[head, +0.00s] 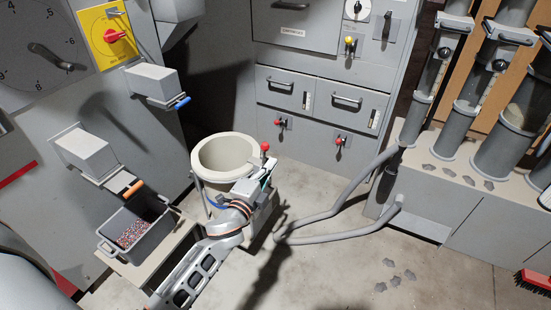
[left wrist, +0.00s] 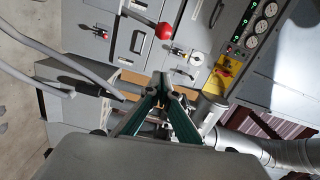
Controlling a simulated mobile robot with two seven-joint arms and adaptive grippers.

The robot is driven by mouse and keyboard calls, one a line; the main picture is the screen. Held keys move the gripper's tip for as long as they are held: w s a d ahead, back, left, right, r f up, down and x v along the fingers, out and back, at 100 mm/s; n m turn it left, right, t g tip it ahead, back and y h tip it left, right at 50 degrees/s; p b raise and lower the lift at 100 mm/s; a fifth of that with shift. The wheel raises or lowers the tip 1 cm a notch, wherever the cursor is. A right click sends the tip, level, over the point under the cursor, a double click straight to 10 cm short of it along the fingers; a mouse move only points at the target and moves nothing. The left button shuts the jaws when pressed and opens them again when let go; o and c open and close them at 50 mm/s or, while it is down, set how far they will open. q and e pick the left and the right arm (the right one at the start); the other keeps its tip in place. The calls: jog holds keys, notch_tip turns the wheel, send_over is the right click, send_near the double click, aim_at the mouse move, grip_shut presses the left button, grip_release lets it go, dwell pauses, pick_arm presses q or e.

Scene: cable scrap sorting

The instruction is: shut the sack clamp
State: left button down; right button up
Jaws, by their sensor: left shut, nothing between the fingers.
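A cream round sack mouth (head: 225,154) stands open-topped on the floor by the grey cabinets in the head view. A lever with a red ball knob (head: 265,147) stands up at its right side; I take this for the clamp lever. In the left wrist view the red knob (left wrist: 163,31) is on a grey bar beyond the fingers. My left gripper (head: 268,172) is close to the lever, just below the knob in the picture. Its green fingers (left wrist: 164,82) are shut and empty. Whether they touch the lever I cannot tell. My right gripper is not in view.
A bin of coloured granules (head: 133,228) stands left of my arm. Grey hoses (head: 335,215) run across the floor to the right, towards clear tubes (head: 430,80). Scraps (head: 393,272) lie on the floor. A drawer cabinet (head: 325,90) stands behind.

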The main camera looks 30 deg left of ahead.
pick_arm(q)
jog(key=s, duration=0.5)
jog(key=shift+s+d, duration=0.1)
dwell(0.4)
